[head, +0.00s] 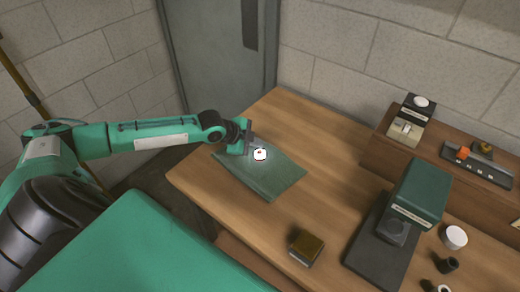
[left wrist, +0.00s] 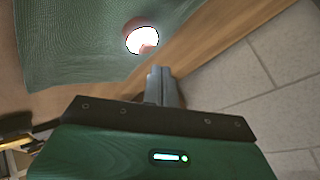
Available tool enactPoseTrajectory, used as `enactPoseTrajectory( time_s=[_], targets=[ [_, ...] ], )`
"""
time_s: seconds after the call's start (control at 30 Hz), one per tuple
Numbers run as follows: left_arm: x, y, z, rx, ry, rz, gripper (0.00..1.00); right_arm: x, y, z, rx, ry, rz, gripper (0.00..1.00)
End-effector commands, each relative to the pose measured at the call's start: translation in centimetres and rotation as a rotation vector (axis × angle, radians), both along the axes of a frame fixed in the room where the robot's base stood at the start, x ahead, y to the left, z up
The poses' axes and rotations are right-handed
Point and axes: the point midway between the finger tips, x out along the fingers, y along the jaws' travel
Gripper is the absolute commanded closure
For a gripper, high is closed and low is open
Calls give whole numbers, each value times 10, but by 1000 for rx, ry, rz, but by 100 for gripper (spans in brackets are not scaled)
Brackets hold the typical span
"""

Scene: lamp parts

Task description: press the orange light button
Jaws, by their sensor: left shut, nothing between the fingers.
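A small round light button (head: 260,155) glows white on the green mat (head: 282,183). In the left wrist view the button (left wrist: 141,38) is mostly washed out to white, with a reddish-orange rim and patch. My left gripper (head: 250,145) is over the far left part of the mat, just beside the button. In the left wrist view its closed fingers (left wrist: 160,74) are together and empty, with the button past their tips. A gap shows between tips and button in that view, but height is hard to judge. My right gripper is out of view.
A raised shelf (head: 385,130) holds a switch box (head: 410,120) and a dark panel (head: 477,165).

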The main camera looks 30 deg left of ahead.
Motion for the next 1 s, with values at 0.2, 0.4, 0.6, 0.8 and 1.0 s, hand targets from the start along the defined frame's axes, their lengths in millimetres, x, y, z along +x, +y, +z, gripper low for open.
enactPoseTrajectory(
  time_s=[0.2,0.4,0.6,0.8,1.0],
  targets=[
    [0,0,28,0,-1,1,100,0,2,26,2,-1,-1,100],
    [0,0,48,0,-1,1,100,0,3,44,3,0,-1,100],
    [0,0,54,0,0,0,100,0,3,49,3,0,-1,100],
    [0,0,53,0,0,0,100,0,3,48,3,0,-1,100],
    [0,0,53,0,-1,1,100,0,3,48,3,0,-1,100]
  ],
)
